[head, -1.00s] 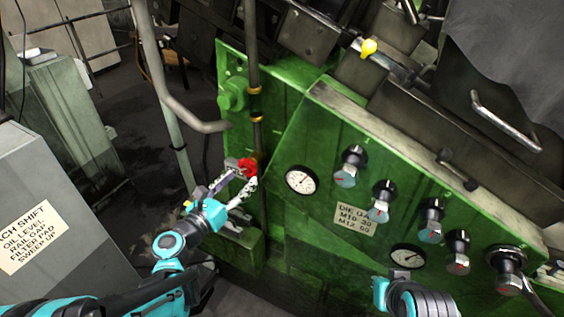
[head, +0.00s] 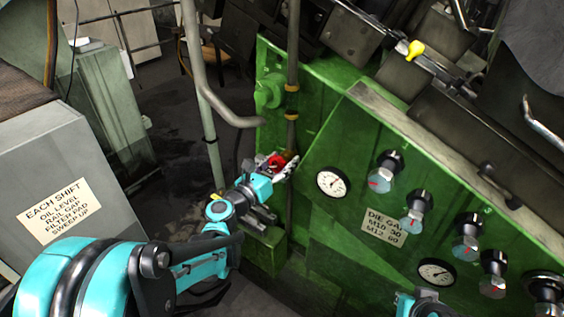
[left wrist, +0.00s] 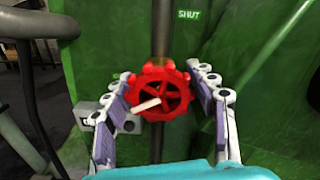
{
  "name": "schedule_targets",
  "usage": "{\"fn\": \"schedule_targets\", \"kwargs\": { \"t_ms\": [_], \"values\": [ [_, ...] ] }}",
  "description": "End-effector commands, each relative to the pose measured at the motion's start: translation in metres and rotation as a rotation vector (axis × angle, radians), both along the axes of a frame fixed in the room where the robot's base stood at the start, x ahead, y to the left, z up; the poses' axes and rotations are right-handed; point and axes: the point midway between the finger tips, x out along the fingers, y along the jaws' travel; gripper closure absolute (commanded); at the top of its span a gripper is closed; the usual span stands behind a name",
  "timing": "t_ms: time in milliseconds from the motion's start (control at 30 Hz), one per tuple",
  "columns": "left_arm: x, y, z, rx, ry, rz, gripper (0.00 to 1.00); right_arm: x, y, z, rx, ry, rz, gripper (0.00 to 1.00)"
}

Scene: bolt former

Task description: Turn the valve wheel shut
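The red valve wheel (left wrist: 160,92) sits on a vertical pipe in front of the green machine, with a pale bar across its lower left face. In the head view the wheel (head: 277,161) is partly hidden by my left gripper (head: 276,168). In the left wrist view my left gripper (left wrist: 162,100) is open, one finger on each side of the wheel. The left finger is close to the rim; I cannot tell whether it touches. A "SHUT" label (left wrist: 189,15) is on the green panel above right of the wheel. Only part of my right arm shows, at the bottom edge.
The green panel (head: 330,232) carries dials (head: 333,183) and several black knobs right of the wheel. A bent grey pipe (head: 204,85) stands left of it. A grey cabinet (head: 62,160) with a sign is at far left. Dark floor lies between.

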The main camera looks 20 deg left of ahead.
Motion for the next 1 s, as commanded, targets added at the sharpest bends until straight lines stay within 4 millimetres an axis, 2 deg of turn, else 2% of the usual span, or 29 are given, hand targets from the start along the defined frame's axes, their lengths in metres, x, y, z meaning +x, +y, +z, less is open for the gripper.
{"fn": "schedule_targets", "kwargs": {
  "t_ms": [33, 100, 133, 567, 1000],
  "values": [
    [-0.0001, 0.0000, 0.0000, 0.000, 0.000, 0.000, 0.60, 0.0000, 0.0000, 0.0000, 0.000, 0.000, 0.000, 1.00],
    [-0.0002, 0.0002, 0.0000, 0.000, 0.000, 0.000, 0.79, 0.0000, 0.0000, 0.0000, 0.000, 0.000, 0.000, 1.00],
    [-0.0002, 0.0002, 0.0000, 0.000, 0.000, 0.000, 0.80, 0.0000, 0.0000, 0.0000, 0.000, 0.000, 0.000, 1.00],
    [-0.0002, 0.0001, -0.0001, 0.073, -0.027, 0.000, 0.82, 0.0000, 0.0000, -0.0005, 0.000, 0.000, 0.000, 1.00],
    [-0.0001, 0.0000, -0.0002, 0.415, -0.151, 0.000, 0.82, 0.0000, 0.0000, -0.0022, 0.000, 0.000, 0.000, 1.00]
  ]
}}
